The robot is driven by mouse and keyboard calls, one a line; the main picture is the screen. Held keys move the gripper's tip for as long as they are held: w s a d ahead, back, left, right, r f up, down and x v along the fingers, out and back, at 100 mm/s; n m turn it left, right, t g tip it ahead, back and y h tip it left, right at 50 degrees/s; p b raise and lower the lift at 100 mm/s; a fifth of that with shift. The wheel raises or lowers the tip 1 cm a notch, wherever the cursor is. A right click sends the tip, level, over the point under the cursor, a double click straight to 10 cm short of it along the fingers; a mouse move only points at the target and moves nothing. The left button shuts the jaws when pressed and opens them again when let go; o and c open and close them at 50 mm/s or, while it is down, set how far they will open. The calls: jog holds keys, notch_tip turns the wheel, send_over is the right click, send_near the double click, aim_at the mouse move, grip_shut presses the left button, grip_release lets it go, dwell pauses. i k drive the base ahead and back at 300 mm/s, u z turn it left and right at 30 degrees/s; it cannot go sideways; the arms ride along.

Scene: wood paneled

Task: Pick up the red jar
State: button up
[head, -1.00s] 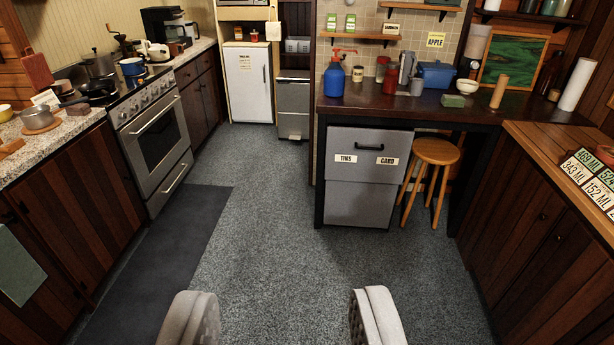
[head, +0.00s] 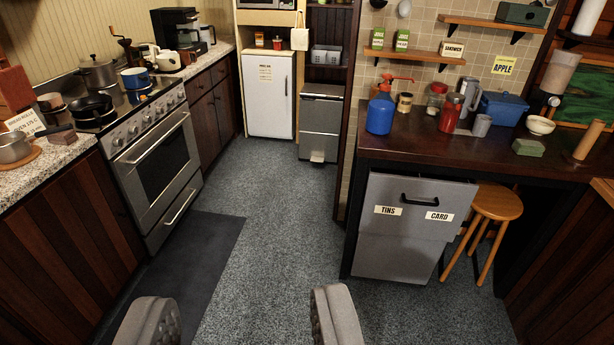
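A red jar (head: 451,113) with a darker top stands upright on the dark wooden counter (head: 400,144) at the right. Just behind it is a clear jar with a red lid (head: 437,96). The silver flask (head: 469,96) is close on its right. My gripper (head: 242,312) shows as two grey padded fingers at the bottom edge. They are wide apart, with only floor between them. The gripper is empty and well short of the counter.
A blue pump bottle (head: 380,112), small tin (head: 405,102), grey cup (head: 482,126) and blue box (head: 503,108) stand around the jar. A grey bin unit (head: 405,245) and wooden stool (head: 496,203) are under the counter. The stove (head: 155,150) is left; the middle floor is clear.

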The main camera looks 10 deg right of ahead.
aim_at(452, 107)
jog(key=z, duration=0.05)
jog(key=i, duration=1.3)
jog(key=z, duration=0.6)
jog(key=i, duration=1.3)
jog(key=z, duration=1.1)
jog(key=i, duration=1)
jog(key=z, duration=0.45)
